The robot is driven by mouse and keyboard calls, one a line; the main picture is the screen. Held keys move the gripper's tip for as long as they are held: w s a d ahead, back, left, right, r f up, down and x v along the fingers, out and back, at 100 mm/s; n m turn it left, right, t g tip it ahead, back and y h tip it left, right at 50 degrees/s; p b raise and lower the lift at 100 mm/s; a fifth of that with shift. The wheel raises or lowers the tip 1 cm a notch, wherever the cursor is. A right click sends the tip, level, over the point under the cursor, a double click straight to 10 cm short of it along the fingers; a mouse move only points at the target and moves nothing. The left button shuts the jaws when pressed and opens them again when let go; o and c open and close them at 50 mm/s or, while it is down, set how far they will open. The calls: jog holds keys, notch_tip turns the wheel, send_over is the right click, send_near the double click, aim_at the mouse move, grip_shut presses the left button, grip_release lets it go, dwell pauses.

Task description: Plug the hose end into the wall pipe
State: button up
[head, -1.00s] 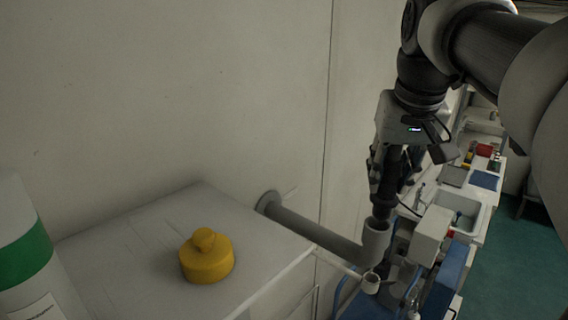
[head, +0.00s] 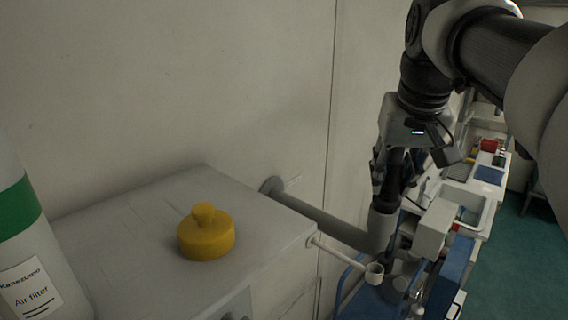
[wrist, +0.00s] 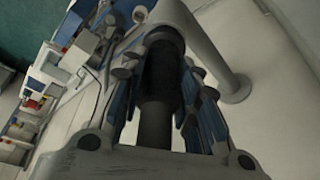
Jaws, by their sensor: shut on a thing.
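The grey wall pipe (head: 340,228) comes out of a round flange on the wall and ends in an upturned elbow with an open mouth. It also shows in the wrist view (wrist: 213,62), running to its flange. My gripper (head: 391,178) is above the elbow, its fingers shut around the black hose end (wrist: 156,118). In the head view the hose end (head: 387,198) points down and its lower tip is hidden at the pipe's mouth. It appears to be at or inside the mouth; how deep I cannot tell.
A white cabinet (head: 130,232) with a yellow knobbed cap (head: 207,232) on top stands left of the pipe. An air filter cylinder (head: 30,262) is at far left. A small white pipe with a cup end (head: 373,271) juts out below. A sink counter (head: 468,204) lies behind.

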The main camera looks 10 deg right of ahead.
jog(key=shift+f+b, duration=0.5)
jog(key=shift+f, duration=0.25)
jog(key=o, duration=1.2)
jog(key=shift+r, duration=0.1)
jog(key=shift+o, duration=0.2)
jog(key=v, duration=1.2)
